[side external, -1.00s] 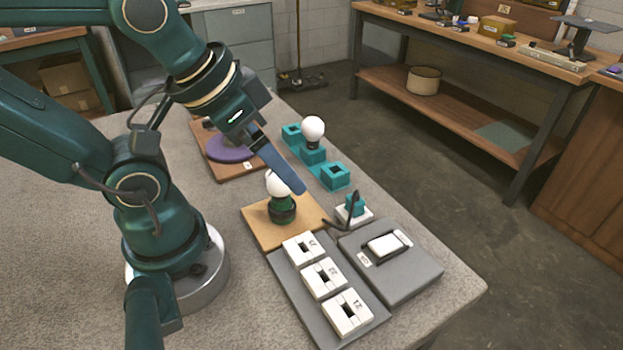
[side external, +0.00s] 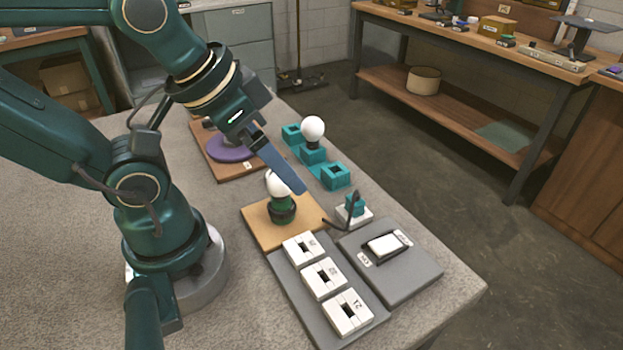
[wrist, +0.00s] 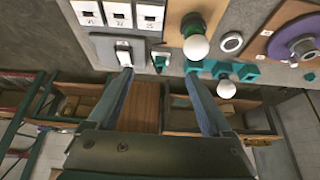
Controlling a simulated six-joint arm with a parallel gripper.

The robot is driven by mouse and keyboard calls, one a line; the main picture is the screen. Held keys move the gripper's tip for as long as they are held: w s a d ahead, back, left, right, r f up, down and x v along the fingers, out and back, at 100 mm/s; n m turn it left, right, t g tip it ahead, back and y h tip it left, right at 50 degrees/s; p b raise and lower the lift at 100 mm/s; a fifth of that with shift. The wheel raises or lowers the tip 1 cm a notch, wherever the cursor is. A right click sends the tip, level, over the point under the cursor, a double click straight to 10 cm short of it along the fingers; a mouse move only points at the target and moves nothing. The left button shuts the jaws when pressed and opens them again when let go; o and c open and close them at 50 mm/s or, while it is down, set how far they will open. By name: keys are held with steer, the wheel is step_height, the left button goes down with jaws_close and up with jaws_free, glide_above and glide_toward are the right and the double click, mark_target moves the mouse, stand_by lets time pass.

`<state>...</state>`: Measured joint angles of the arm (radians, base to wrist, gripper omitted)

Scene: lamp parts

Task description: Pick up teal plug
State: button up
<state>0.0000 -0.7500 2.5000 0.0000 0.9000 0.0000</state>
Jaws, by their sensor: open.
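The teal plug (side external: 355,204) sits upright on a small white base (side external: 347,217) near the far table edge, with a dark cable beside it. In the wrist view the teal plug (wrist: 160,62) shows small, between my two fingertips and beyond them. My gripper (side external: 300,188) is open and empty. It hangs above the table, up and to the left of the plug in the side view, and touches nothing that I can see. In the wrist view my gripper (wrist: 158,74) shows its two long fingers spread apart.
A white bulb in a green socket (side external: 281,205) stands on a wooden board close under my gripper. A teal holder (side external: 336,177) with another white bulb (side external: 312,130) lies behind. A grey switch box (side external: 402,285) and several white numbered blocks (side external: 322,278) are in front.

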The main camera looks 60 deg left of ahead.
steer(key=c, duration=0.3)
steer(key=g, duration=0.4)
glide_above(356, 194)
steer(key=s, duration=0.1)
step_height(356, 194, down, 2)
steer(key=shift+g, duration=0.7)
steer(key=f, duration=0.3)
steer(key=w+f, duration=0.1)
steer(key=f, duration=0.2)
steer(key=shift+w, duration=0.1)
steer(key=shift+f, duration=2.7)
